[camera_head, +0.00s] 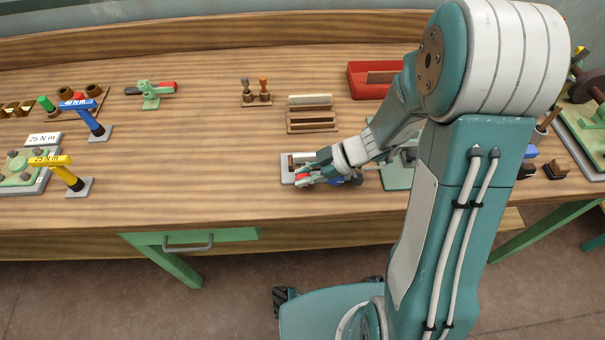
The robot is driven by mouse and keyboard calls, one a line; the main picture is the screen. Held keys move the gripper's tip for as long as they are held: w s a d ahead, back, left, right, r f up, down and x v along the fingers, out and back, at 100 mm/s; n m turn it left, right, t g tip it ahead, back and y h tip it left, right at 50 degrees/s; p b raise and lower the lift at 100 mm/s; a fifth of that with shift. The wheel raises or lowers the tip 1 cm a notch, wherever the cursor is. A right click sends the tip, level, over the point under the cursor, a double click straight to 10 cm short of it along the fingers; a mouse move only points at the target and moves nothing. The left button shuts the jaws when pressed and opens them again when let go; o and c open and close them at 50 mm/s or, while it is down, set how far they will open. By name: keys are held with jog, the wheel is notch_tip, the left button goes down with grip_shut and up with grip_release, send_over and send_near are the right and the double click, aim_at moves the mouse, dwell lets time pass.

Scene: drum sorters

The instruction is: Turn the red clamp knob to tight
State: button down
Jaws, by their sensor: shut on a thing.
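The red clamp knob (302,176) shows as a small red patch between the fingers of my gripper (304,177). It belongs to a small clamp on a pale grey base plate (286,168) near the front of the bench. My gripper reaches in from the right, low over the plate, and is shut on the knob. The fingers hide most of the knob and much of the clamp. I cannot tell how far the knob is turned.
Yellow (53,160) and blue (80,105) drivers stand on the left. A slotted wooden rack (311,127) and a red tray (362,92) lie behind the clamp. A green plate (397,178) is close on the right. The bench left of the clamp is clear.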

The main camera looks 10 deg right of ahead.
jog(key=shift+s+f, duration=0.15)
jog(key=shift+s, duration=0.05)
jog(key=c, duration=0.6)
grip_release()
jog(key=shift+d, duration=0.1)
jog(key=shift+w, duration=0.1)
jog(key=shift+d+r, duration=0.1)
jog(key=shift+r, duration=0.1)
jog(key=v, duration=1.1)
jog(key=shift+d+r, duration=0.15)
jog(key=shift+d, duration=0.15)
jog(key=shift+a, duration=0.1)
